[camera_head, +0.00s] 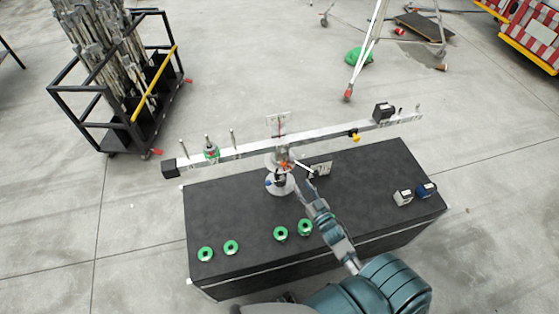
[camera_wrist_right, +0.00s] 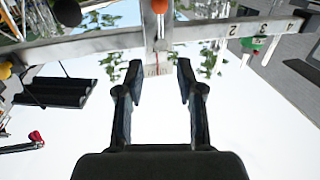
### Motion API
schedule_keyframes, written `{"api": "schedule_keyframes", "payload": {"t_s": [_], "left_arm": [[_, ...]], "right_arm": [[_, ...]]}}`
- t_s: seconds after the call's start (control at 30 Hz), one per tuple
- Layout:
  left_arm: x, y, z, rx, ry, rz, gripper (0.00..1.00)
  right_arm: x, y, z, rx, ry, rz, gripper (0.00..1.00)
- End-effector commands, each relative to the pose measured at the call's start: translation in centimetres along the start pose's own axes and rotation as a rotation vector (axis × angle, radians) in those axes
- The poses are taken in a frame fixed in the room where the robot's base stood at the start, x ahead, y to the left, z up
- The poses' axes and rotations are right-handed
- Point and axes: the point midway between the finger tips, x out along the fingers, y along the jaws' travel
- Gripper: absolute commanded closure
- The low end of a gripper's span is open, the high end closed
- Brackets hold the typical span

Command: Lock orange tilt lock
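The orange tilt lock (camera_head: 285,165) is a small orange knob on the post of a white balance beam (camera_head: 245,150), just under the beam's middle. An orange knob also shows at the top of the right wrist view (camera_wrist_right: 160,6). My right gripper (camera_head: 305,180) is just right of and below the lock in the head view, apart from it as far as I can tell. In the wrist view my right gripper (camera_wrist_right: 159,66) has its two fingers spread, with nothing between them but background. My left gripper is not in view.
The balance's round base stands on a black table (camera_head: 235,205). Several green ring weights (camera_head: 281,233) lie along its front. Two small blocks (camera_head: 403,197) sit at the right. The beam carries pegs, a green weight (camera_head: 211,153) and a black block (camera_head: 384,110).

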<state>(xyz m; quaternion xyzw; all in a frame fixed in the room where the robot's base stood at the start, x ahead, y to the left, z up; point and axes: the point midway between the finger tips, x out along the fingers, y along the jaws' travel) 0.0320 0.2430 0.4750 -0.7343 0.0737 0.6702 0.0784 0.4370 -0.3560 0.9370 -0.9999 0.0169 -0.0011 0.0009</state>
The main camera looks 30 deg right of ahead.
Motion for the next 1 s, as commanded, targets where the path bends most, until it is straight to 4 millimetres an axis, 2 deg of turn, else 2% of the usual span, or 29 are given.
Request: {"api": "schedule_keyframes", "payload": {"t_s": [0.3,0.53,0.73,1.0], "left_arm": [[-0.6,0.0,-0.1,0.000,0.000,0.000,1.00],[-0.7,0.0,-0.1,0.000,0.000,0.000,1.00],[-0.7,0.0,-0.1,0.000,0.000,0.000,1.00],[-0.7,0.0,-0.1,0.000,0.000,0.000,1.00]], "right_arm": [[7.8,0.0,-0.2,-0.001,0.001,0.001,0.63],[12.4,0.0,-0.1,-0.001,0.000,0.001,0.63],[14.3,0.0,0.0,-0.001,-0.001,0.000,0.63],[14.6,0.0,0.0,-0.001,-0.001,0.000,0.63]]}}
